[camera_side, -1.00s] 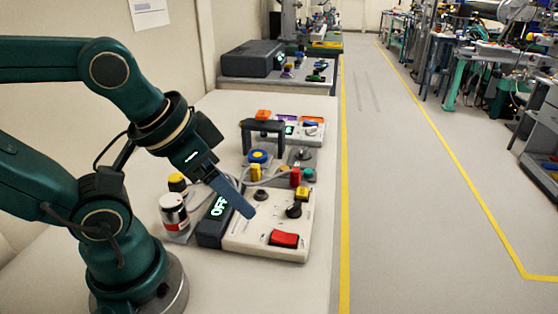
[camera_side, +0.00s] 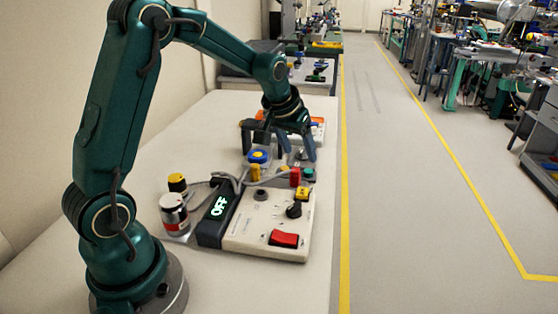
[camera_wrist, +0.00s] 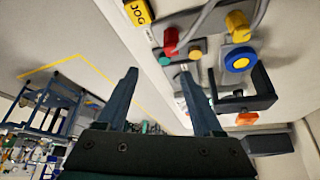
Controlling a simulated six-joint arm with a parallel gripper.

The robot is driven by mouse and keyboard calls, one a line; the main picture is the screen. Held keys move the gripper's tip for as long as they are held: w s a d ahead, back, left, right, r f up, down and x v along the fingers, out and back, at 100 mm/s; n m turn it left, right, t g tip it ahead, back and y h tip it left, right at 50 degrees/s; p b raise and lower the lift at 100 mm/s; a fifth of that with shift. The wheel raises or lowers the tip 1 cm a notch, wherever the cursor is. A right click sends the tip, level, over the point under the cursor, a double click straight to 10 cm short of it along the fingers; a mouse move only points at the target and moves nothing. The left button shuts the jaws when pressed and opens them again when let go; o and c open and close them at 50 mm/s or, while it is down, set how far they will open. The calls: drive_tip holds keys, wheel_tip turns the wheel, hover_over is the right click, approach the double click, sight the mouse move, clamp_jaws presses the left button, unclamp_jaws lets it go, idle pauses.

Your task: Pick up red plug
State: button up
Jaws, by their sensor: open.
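The red plug (camera_side: 295,177) stands upright behind the white control box, beside a green button (camera_side: 308,174). In the wrist view the red plug (camera_wrist: 170,40) shows beyond my fingertips with a grey cable running from it. My gripper (camera_side: 295,156) is open and empty, above and behind the red plug in the side view. In the wrist view my gripper (camera_wrist: 160,73) has its two fingers apart, with nothing between them. The plug's base is partly hidden in the side view.
A yellow plug (camera_side: 255,173) and a blue knob (camera_side: 259,156) stand left of the red plug. A dark arch (camera_side: 246,137) rises behind them.

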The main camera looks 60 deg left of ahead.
sight(295, 170)
drive_tip(key=f, duration=0.1)
drive_tip(key=a+f, duration=0.1)
drive_tip(key=f+g, duration=0.1)
drive_tip(key=shift+s+a+f+n, duration=0.15)
drive_tip(key=shift+s+f+n, duration=0.1)
drive_tip(key=shift+s+n, duration=0.05)
drive_tip(key=shift+x, duration=2.25)
drive_tip(key=shift+w, duration=0.1)
clamp_jaws()
